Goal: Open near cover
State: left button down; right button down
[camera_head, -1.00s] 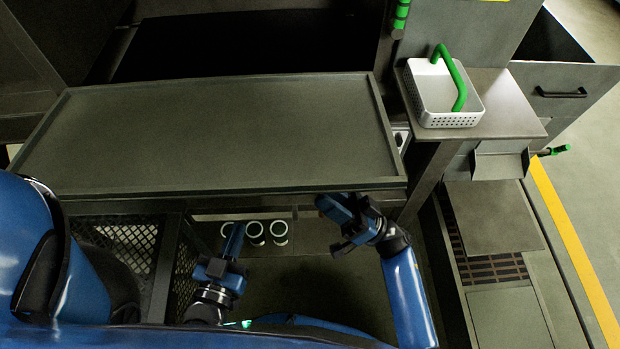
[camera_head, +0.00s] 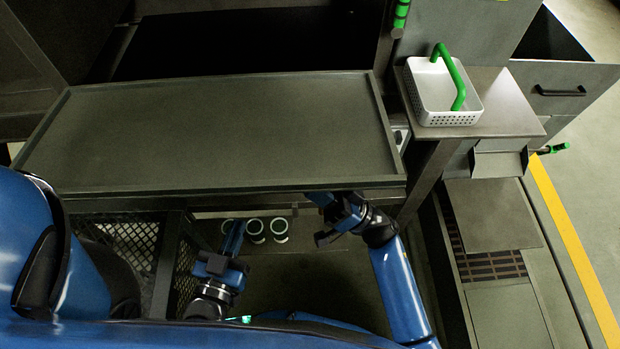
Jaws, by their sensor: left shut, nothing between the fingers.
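No part in view is clearly marked as the near cover. A wide, grey panel with a raised rim (camera_head: 225,189) lies flat in front of me; I cannot tell whether it is a cover or a table top. My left gripper (camera_head: 233,235) is shut and empty, below the panel's front edge, beside several white cups. My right gripper (camera_head: 322,199) is at the panel's front edge, right of the middle. Its fingertips are partly hidden by that edge, so I cannot tell whether it is open or touching anything.
A white basket (camera_head: 445,118) with a green handle stands on a side table (camera_head: 508,100) at the right. White cups (camera_head: 279,228) sit below the panel. A mesh panel (camera_head: 125,240) is at the lower left. Floor plates (camera_head: 490,215) lie at the right.

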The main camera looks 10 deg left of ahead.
aim_at(309, 167)
dwell(0.3)
notch_tip(309, 167, up, 5)
jog(key=m+t+p, duration=0.3)
jog(key=p, duration=0.6)
jog(key=shift+w+f+m+h, duration=0.1)
jog(key=shift+f+m+h, duration=0.05)
jog(key=shift+m+h, duration=0.2)
jog(key=shift+f, duration=0.15)
jog(key=c, duration=1.1)
grip_release()
jog(key=shift+f, duration=0.1)
